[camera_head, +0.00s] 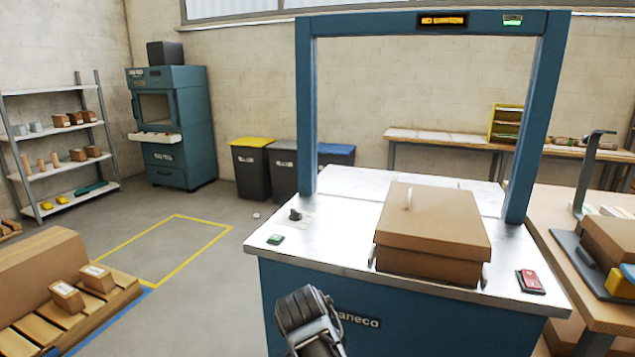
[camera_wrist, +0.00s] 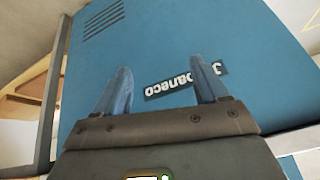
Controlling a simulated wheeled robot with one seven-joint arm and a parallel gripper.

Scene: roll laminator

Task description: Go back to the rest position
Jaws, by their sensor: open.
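My gripper (camera_wrist: 163,88) shows in the wrist view with its two fingers apart and nothing between them. It faces the blue front panel (camera_wrist: 180,40) of the machine, which carries a dark "aneco" label. In the head view part of my arm (camera_head: 308,318) shows low in front of the same blue machine (camera_head: 300,300); the fingertips cannot be made out there. A closed brown cardboard box (camera_head: 432,225) sits on the machine's metal top (camera_head: 335,225), under the blue arch (camera_head: 306,120).
A red switch (camera_head: 530,281) and a green button (camera_head: 276,239) are on the machine top. A pallet with boxes (camera_head: 60,275) stands at left, a wooden table (camera_head: 600,290) at right. Bins (camera_head: 252,170) and a shelf (camera_head: 62,150) stand behind. The yellow-outlined floor (camera_head: 165,248) is clear.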

